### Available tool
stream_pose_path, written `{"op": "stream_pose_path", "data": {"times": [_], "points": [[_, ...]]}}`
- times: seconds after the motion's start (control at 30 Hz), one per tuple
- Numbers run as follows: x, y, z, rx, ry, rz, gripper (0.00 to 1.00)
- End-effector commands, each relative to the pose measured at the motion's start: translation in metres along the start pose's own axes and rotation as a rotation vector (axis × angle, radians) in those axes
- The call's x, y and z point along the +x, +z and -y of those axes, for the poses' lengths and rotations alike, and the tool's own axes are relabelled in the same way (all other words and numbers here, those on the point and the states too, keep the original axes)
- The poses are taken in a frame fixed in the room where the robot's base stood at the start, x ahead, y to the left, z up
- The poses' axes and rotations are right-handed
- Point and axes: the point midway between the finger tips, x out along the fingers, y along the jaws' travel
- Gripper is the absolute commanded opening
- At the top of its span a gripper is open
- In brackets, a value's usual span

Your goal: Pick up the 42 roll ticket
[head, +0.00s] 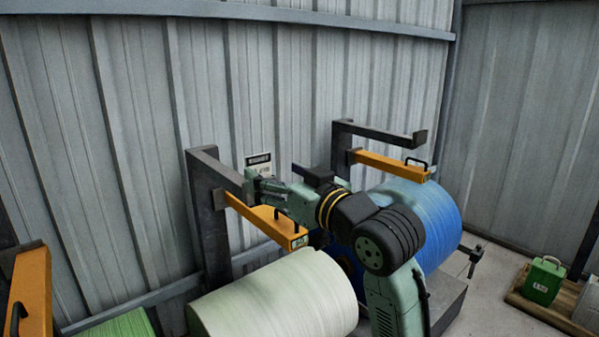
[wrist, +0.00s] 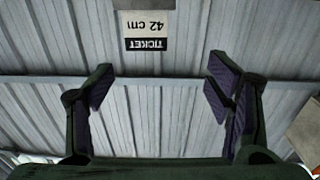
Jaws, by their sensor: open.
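The 42 roll ticket (wrist: 147,28) is a small white card with a black band. In the wrist view it appears upside down, reading "TICKET" and "42 cm", in front of the ribbed metal wall. My gripper (wrist: 160,78) is open and empty, fingers spread wide. The ticket lies ahead of the fingertips, roughly centred between them and not touching them. A grey piece adjoins the ticket at the top edge of the wrist view.
An orange arm on a dark bracket (head: 208,220) runs close below my gripper. A white roll (head: 275,300) and a blue roll (head: 435,215) stand beneath. A second orange arm (head: 390,164) is at right.

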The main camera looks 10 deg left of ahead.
Motion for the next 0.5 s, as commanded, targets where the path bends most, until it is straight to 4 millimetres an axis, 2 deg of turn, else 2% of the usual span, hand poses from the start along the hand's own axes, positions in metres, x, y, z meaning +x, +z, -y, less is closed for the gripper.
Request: {"op": "stream_pose_path", "data": {"times": [0.07, 0.17, 0.4, 0.5], "points": [[-0.003, 0.003, -0.005, 0.003, 0.006, 0.016, 0.73], [0.003, 0.004, -0.007, 0.007, 0.007, 0.026, 0.73], [0.04, 0.004, -0.007, 0.009, 0.007, 0.025, 0.73], [0.049, 0.005, -0.007, 0.007, 0.007, 0.025, 0.73]]}}
